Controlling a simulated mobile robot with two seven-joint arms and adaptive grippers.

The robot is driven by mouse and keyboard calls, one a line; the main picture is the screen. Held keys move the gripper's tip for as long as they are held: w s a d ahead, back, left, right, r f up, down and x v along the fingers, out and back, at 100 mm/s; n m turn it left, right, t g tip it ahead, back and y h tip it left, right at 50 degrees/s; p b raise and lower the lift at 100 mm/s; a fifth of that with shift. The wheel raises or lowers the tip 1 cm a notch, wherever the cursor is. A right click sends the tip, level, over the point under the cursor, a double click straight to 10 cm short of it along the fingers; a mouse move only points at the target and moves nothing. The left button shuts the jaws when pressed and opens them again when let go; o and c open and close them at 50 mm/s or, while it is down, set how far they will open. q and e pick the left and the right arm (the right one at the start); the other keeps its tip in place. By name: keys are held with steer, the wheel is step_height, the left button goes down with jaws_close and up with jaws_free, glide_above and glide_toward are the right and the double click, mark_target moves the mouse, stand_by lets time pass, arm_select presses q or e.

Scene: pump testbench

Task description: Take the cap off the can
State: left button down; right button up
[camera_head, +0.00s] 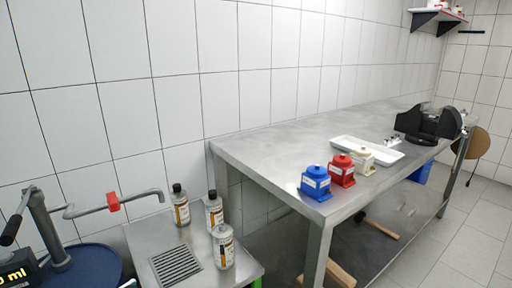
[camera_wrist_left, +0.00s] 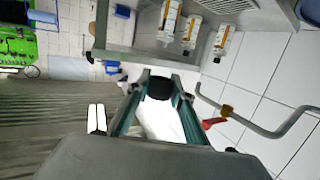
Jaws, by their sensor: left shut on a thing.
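Three cans with pale bodies and orange-brown labels stand on a small steel side table. In the head view, the back left can (camera_head: 181,208) and the back right can (camera_head: 214,212) wear black caps. The front can (camera_head: 223,250) shows a pale top with no black cap that I can make out. The cans also show at the top of the left wrist view, one of them at its right (camera_wrist_left: 220,43). My left gripper (camera_wrist_left: 158,82) is shut on a small black piece (camera_wrist_left: 158,89), which looks like a cap, apart from the cans. My right gripper is not in view.
The side table (camera_head: 143,243) has a drain grate (camera_head: 176,265). A blue drum (camera_head: 90,268) with a pump and a bent spout (camera_head: 140,196) stands left. The steel workbench (camera_head: 270,150) holds blue, red and white containers and a white tray (camera_head: 340,145).

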arm_select(q)
steer(key=shift+a+r+n+t+y+p, duration=0.1)
steer(key=shift+r+n+t+y+p, duration=0.45)
steer(key=shift+n+y+p, duration=0.5)
steer(key=shift+s+r+n+t+y+p, duration=0.3)
steer(key=shift+r+n+y+p, duration=0.4)
steer(key=shift+y+p, duration=0.4)
steer(key=s+r+y+p, duration=0.1)
steer(key=d+r+n+y+p, duration=0.1)
steer(key=r, duration=0.1)
steer(key=s+r+n+y+p, duration=0.1)
steer(key=shift+s+d+r+p, duration=0.25)
steer(key=shift+s+d+p, duration=0.05)
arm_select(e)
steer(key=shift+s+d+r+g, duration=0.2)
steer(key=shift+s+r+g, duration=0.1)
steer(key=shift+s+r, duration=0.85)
arm_select(q)
steer(key=shift+w, duration=0.1)
